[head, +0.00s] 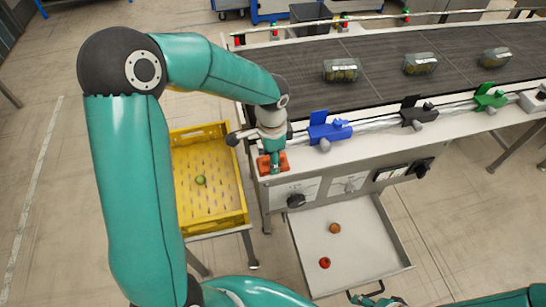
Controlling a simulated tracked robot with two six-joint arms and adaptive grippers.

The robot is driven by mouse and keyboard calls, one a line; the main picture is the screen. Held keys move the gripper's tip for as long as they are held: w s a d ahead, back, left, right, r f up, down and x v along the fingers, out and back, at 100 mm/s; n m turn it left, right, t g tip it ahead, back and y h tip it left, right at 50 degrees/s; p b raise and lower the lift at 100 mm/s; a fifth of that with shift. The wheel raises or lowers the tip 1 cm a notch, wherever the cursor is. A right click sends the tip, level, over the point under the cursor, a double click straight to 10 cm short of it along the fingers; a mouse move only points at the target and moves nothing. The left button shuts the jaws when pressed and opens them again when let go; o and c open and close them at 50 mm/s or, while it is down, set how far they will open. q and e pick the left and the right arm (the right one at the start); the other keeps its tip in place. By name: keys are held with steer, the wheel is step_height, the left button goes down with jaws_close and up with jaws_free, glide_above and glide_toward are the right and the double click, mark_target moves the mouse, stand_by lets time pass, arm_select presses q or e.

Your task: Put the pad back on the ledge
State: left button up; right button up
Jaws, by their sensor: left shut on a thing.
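The pad, an orange-red block (264,167), is at the front left corner of the conveyor's pale ledge (305,160). My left gripper (274,160) points down over it and is shut on it. The fingers hide part of the pad. I cannot tell whether the pad rests on the ledge or is held just above it. My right gripper (377,297) shows only in part at the bottom edge, near the tray's front corner, and its jaws cannot be made out.
Blue (328,130), black (418,114) and green (489,98) clamps line the rail. Clear containers (341,70) stand on the dark belt (300,62). A yellow crate (243,221) holds a green ball. Below, a tray (368,272) holds an orange ball and a red one.

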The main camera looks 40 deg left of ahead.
arm_select(q)
steer(key=o, duration=0.8)
steer(key=shift+o, duration=0.2)
step_height(320, 180, up, 12)
steer(key=shift+b, duration=0.45)
